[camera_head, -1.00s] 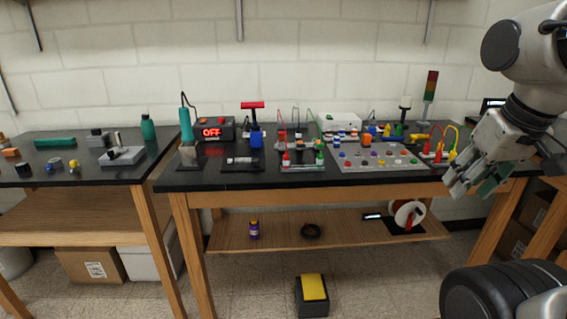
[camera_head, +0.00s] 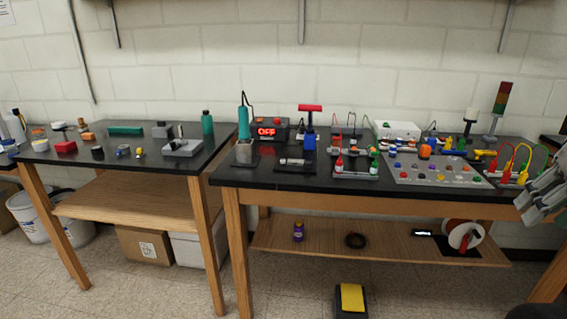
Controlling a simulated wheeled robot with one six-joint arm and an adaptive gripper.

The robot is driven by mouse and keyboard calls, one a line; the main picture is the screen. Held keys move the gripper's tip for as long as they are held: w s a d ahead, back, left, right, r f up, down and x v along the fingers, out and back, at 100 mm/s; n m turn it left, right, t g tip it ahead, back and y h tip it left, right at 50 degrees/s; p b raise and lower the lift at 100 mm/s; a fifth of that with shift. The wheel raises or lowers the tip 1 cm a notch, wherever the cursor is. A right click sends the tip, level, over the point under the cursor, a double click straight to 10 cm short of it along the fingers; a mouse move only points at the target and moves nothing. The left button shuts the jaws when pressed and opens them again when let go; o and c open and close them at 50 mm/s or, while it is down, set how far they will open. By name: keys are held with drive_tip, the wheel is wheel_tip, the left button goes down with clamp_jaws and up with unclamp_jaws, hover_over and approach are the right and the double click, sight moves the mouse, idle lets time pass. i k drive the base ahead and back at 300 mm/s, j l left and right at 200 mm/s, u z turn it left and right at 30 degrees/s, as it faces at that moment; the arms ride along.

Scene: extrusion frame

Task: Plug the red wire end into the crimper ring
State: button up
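Small wires with coloured ends stand on the right-hand bench. One red wire end (camera_head: 339,164) is upright on a grey block left of the button panel, beside a green one. Another red wire end (camera_head: 507,173) stands on a block at the right, by a yellow one. A blue tool with a red T-shaped handle (camera_head: 310,108) stands behind; I cannot tell whether it is the crimper, and no ring is clear. My gripper (camera_head: 530,205) is at the right edge, partly cut off, in front of the bench's right end and apart from the left red end.
The black bench top (camera_head: 250,177) also holds a grey button panel (camera_head: 445,180), a display reading OFF (camera_head: 266,132) and a white box (camera_head: 397,129). A second bench (camera_head: 100,158) with small parts stands left, past a narrow gap. A yellow-topped pedal (camera_head: 351,298) is on the floor.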

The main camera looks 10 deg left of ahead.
sight(338, 167)
drive_tip(key=i+j, duration=0.7)
drive_tip(key=i, duration=0.25)
